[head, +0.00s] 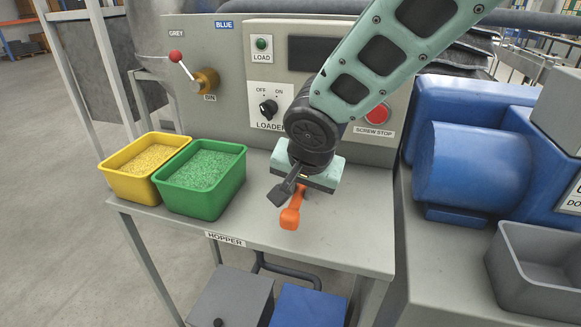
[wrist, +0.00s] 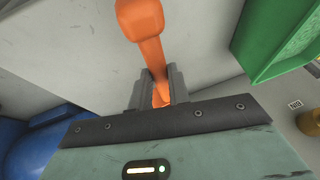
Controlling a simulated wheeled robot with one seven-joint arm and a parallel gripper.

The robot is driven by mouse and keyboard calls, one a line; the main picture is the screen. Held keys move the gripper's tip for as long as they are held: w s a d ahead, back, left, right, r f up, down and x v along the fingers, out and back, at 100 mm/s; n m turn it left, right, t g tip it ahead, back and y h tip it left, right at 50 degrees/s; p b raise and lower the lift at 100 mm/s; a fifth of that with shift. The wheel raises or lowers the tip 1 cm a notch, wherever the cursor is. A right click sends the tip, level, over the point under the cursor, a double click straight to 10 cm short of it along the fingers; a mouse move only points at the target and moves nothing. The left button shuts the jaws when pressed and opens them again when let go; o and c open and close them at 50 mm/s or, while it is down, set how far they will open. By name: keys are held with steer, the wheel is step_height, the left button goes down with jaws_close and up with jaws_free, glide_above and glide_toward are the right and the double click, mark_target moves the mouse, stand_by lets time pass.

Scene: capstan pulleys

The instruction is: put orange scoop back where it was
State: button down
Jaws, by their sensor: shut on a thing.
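The orange scoop (head: 291,214) shows in the head view just below my gripper (head: 292,188), over the grey table. In the wrist view, the orange scoop (wrist: 143,30) has its narrow handle between the two dark fingers of my gripper (wrist: 157,85). The fingers are shut on the handle, and the scoop's wide end points away from the gripper, toward the top of the picture. The head view does not make clear whether the scoop touches the tabletop.
A green bin (head: 203,178) and a yellow bin (head: 142,167), both filled with granules, stand left of my gripper. The table (head: 334,245) is clear around the scoop. A control panel (head: 222,85) rises behind it. A blue motor (head: 470,165) and grey bin (head: 535,272) stand right.

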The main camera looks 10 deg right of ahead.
steer(key=w+p, duration=0.1)
steer(key=w, duration=0.2)
steer(key=w+p, duration=0.1)
steer(key=w, duration=0.1)
steer(key=w+p, duration=0.1)
steer(key=w, duration=0.2)
steer(key=shift+w+a, duration=0.3)
steer(key=shift+a, duration=0.05)
step_height(320, 180, down, 3)
steer(key=shift+w+p, duration=0.15)
steer(key=shift+p, duration=0.5)
steer(key=shift+f, duration=0.3)
steer(key=shift+f, duration=0.15)
steer(key=c, duration=1.3)
jaws_free()
